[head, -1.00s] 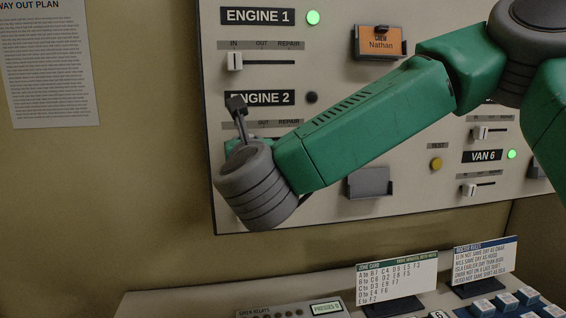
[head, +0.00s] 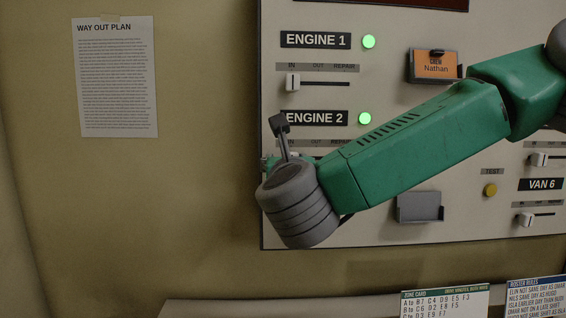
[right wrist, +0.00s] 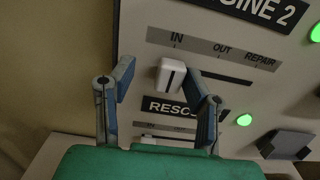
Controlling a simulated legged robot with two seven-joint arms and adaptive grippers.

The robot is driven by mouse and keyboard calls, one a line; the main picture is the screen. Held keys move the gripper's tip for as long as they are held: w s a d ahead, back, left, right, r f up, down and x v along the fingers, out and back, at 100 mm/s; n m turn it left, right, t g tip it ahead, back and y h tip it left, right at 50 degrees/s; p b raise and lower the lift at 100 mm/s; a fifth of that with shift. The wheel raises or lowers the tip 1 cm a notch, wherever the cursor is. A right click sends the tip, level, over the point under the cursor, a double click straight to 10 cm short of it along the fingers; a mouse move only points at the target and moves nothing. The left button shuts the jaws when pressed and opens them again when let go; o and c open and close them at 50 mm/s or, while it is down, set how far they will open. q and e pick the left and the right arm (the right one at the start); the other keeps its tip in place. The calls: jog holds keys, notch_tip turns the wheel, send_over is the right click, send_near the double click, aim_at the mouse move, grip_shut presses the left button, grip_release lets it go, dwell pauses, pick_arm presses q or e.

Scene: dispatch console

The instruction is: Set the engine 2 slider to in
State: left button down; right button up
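The engine 2 slider has a white knob (right wrist: 171,75) that stands at the left end of its dark slot, under the IN label, in the right wrist view. My right gripper (right wrist: 163,85) is open, with one finger on each side of the knob. The right finger is close to the knob; I cannot tell whether it touches. In the head view my right arm and gripper (head: 282,128) cover most of this slider. The ENGINE 2 label (head: 314,118) has a green lit lamp (head: 365,118) beside it. My left gripper is not in view.
Above, the engine 1 slider knob (head: 292,82) is at IN and its lamp (head: 369,41) is green. A RESCUE-type label (right wrist: 172,106) and another slider lie just below. An orange Nathan card (head: 436,66) and an empty grey holder (head: 420,207) are on the panel.

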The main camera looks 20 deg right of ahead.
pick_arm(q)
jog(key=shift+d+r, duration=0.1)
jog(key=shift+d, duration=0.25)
pick_arm(e)
jog(key=d+v, duration=0.1)
jog(key=v, duration=1)
jog(key=shift+s+f, duration=0.2)
jog(key=shift+s, duration=0.2)
jog(key=shift+a, duration=0.15)
